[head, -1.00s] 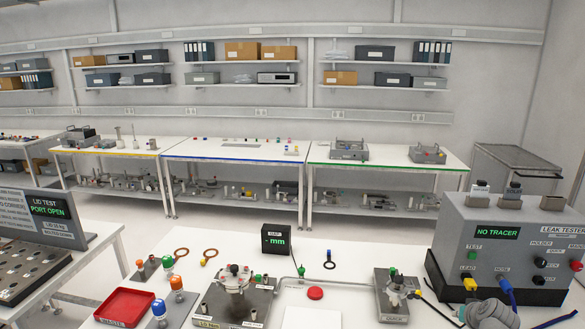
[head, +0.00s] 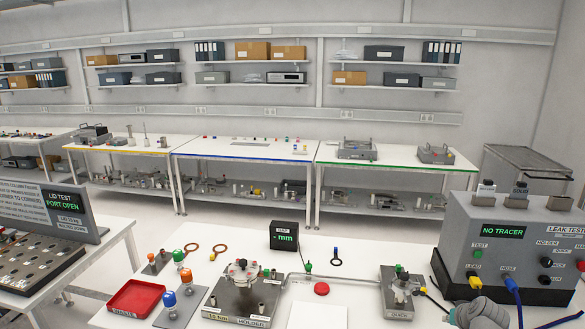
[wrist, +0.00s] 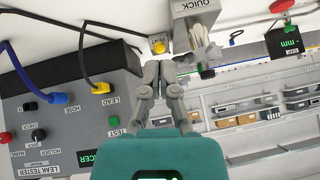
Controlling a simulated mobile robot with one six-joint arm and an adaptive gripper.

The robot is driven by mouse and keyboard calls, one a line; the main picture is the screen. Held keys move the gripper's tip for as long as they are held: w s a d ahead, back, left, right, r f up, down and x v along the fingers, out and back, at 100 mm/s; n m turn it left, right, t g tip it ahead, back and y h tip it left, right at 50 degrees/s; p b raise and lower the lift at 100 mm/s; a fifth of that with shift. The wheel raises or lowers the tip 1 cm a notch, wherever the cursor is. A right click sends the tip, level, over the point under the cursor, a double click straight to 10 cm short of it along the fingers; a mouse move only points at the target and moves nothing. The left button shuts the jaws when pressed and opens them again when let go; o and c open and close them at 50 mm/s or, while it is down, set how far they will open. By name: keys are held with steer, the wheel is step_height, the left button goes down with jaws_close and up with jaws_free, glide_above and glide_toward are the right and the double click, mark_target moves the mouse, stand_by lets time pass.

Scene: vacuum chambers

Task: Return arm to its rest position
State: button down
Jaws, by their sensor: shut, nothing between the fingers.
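My gripper (wrist: 166,72) shows in the wrist view with its two grey fingers close together and nothing held between them. It hangs in the air, with the leak tester (wrist: 70,115) on the left of that picture and the quick fixture (wrist: 195,10) beyond the fingertips. In the head view, the leak tester (head: 510,240) stands at the right of the white bench. A grey rounded shape is cut off at the bottom in front of it; I cannot tell its whole form.
The quick fixture (head: 397,300), holder fixture (head: 235,306), red button (head: 321,289), gap gauge (head: 283,236) and red tray (head: 136,299) are on the bench. A lid test stand (head: 68,212) is at the left. Benches with coloured edges stand behind, across open floor.

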steer(key=s+a+f+n+g, duration=0.1)
steer(key=a+g, duration=0.3)
steer(key=a, duration=1)
steer(key=s+a+f+n+g, duration=0.2)
steer(key=s+a+f+g, duration=0.1)
steer(key=a, duration=1.2)
steer(key=shift+s+a+f+n+g, duration=0.15)
steer(key=shift+s+n+g, duration=0.15)
steer(key=shift+s+g, duration=0.15)
